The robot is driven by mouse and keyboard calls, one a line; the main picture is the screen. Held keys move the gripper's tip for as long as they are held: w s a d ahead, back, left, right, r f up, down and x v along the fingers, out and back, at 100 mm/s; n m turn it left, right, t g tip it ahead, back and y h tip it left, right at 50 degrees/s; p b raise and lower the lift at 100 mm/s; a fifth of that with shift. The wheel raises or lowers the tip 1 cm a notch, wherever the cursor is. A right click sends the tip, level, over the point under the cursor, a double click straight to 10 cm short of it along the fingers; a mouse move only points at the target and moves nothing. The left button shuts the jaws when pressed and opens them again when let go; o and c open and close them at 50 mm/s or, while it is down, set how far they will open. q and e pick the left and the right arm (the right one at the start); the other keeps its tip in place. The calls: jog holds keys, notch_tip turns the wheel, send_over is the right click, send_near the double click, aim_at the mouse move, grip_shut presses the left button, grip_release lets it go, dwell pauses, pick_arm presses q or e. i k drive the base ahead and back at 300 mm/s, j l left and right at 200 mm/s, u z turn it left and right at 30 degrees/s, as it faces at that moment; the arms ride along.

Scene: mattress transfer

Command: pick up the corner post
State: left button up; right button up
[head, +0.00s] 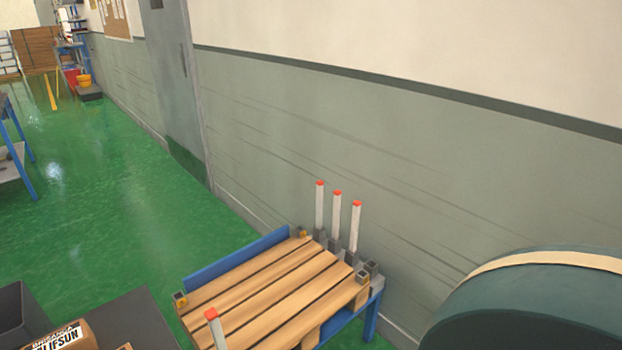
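Three white posts with red tips stand upright in a row behind the wooden pallet: a left post (320,207), a middle post (337,216) and a right post (356,228). Their lower ends are in grey holders (334,245) by the wall. An empty-looking grey holder (371,268) is at the right end of the row. A fourth white post (216,332) with a red tip stands at the near side of the pallet; its foot is cut off. Neither of my grippers is in view.
The slatted pallet (275,290) lies on a blue stand (372,315) near the grey wall. Corner sockets (180,299) show on it. A large dark green rounded object (530,315) fills the bottom right. A cardboard box (68,339) is bottom left.

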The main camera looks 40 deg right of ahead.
aim_at(356, 207)
jog(key=z, duration=1.6)
jog(key=i+l, duration=0.1)
jog(key=i+l+u, duration=0.15)
jog(key=u, duration=0.2)
jog(key=i+l+u, duration=0.1)
jog(key=l+u, duration=0.2)
